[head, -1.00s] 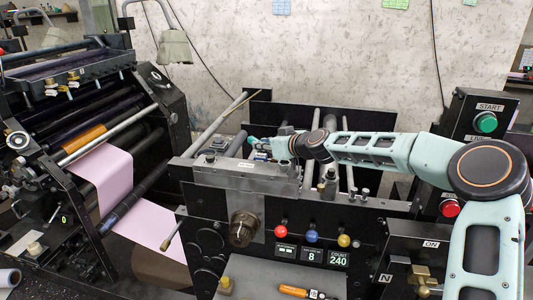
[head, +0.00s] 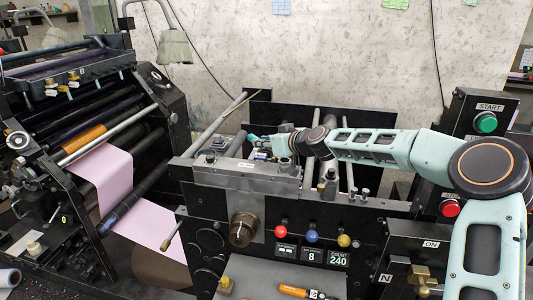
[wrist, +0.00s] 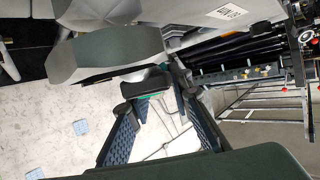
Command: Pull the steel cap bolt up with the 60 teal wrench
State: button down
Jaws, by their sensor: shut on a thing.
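My gripper (head: 268,146) is over the back of the press's middle unit, small and partly hidden by its own wrist in the head view. A teal piece, which I take for the teal wrench (head: 252,138), shows at its left end. In the wrist view my gripper (wrist: 155,105) has its two fingers on either side of a small teal and black piece (wrist: 150,95), and it is shut on it. The number on the wrench cannot be read. I cannot pick out the steel cap bolt for certain; the grey block and my gripper cover that area.
A grey steel block (head: 245,176) lies just in front of my gripper. Dark bottles (head: 330,186) and small upright pins (head: 359,194) stand to its right. Metal rollers (head: 312,130) run behind. An orange-handled tool (head: 294,291) lies on the front shelf.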

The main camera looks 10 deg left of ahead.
jog(key=shift+r, duration=0.2)
jog(key=shift+r+p, duration=0.5)
jog(key=shift+r, duration=0.85)
